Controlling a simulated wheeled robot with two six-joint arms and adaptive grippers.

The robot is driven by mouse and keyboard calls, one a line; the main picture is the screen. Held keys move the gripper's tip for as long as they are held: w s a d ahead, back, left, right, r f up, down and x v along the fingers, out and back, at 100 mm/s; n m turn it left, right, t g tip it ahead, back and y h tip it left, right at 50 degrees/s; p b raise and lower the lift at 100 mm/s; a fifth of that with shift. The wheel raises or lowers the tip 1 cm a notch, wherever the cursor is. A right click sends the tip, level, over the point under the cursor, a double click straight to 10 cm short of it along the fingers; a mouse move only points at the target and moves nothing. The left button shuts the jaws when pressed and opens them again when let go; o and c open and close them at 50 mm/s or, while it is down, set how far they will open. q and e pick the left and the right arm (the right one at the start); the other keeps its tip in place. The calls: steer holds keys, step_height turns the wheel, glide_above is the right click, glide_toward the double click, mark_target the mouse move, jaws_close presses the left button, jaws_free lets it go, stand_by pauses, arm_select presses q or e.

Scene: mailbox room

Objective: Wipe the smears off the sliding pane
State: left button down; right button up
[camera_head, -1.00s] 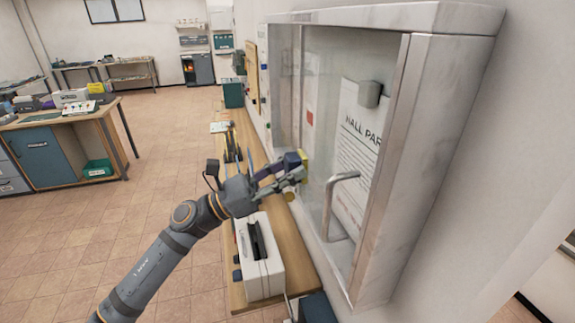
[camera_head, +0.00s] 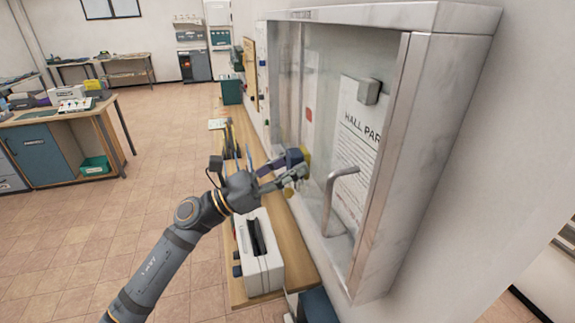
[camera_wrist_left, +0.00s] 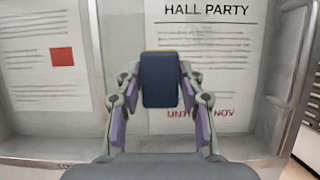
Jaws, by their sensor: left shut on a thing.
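The sliding pane (camera_head: 325,110) is clear glass at the front of a grey metal notice case, with a bent metal handle (camera_head: 341,178). It looks slightly hazy; I cannot make out separate smears. My left gripper (camera_head: 290,174) is shut on a dark blue block with a yellow face, which looks like a sponge. In the left wrist view the block (camera_wrist_left: 160,80) sits upright between the fingers, in front of the "HALL PARTY" notice (camera_wrist_left: 205,45). The block's yellow side is toward the pane, left of the handle; I cannot tell whether it touches. My right gripper is not in view.
The metal case frame (camera_head: 390,165) stands out from the wall. Below it a wooden bench (camera_head: 290,235) carries a white box-shaped device (camera_head: 259,262) and other items. A workbench (camera_head: 75,130) stands at the far left, with open tiled floor between.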

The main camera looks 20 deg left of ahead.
arm_select(q)
steer(key=shift+w+d, duration=0.25)
steer(key=shift+d, duration=0.15)
